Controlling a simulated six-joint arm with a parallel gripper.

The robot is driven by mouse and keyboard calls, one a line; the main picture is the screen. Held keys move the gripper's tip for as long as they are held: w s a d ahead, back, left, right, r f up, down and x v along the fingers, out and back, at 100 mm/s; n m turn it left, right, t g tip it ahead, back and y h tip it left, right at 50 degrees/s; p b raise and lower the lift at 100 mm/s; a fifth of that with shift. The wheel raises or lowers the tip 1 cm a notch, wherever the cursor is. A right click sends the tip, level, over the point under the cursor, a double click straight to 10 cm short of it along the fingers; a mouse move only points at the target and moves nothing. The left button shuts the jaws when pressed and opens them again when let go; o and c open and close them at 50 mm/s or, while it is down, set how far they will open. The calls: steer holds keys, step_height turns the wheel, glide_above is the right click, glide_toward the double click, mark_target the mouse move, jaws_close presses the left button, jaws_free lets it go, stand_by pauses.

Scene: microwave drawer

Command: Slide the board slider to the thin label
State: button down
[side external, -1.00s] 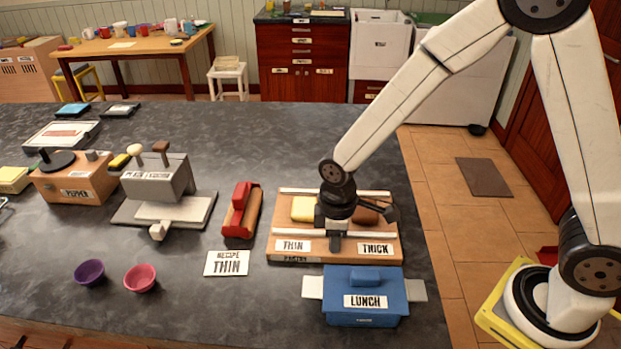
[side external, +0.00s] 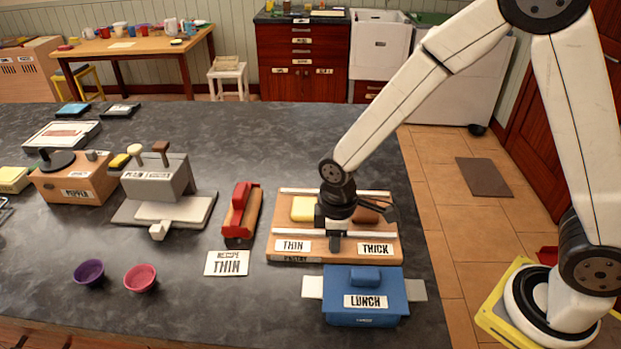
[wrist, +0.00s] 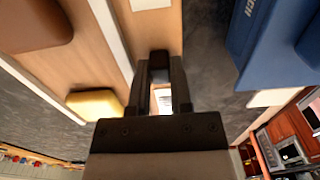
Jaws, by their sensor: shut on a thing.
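The wooden board (side external: 283,216) lies on the counter. Its thin label (side external: 292,246) is at the front left, and its thick label (side external: 376,249) is at the front right. My gripper (side external: 335,241) is down at the front rail, between the two labels. It is shut on the small dark slider (wrist: 159,59), which shows between the fingertips in the wrist view. In the side view the gripper mostly hides the slider. A yellow block (side external: 303,208) and a brown block (side external: 366,215) sit on the board behind the front rail.
A blue lunch box (side external: 361,284) stands close in front of the board. A red tool (side external: 240,209) and a card reading "RECIPE THIN" (side external: 227,263) lie to its left. Purple (side external: 89,272) and pink (side external: 140,278) bowls are farther left.

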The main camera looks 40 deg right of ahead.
mark_target(322, 248)
steer(key=shift+w+a+r, duration=0.1)
steer(key=shift+w+a, duration=0.75)
steer(key=shift+w, duration=0.05)
steer(key=c, duration=0.8)
jaws_free()
step_height(322, 248, up, 8)
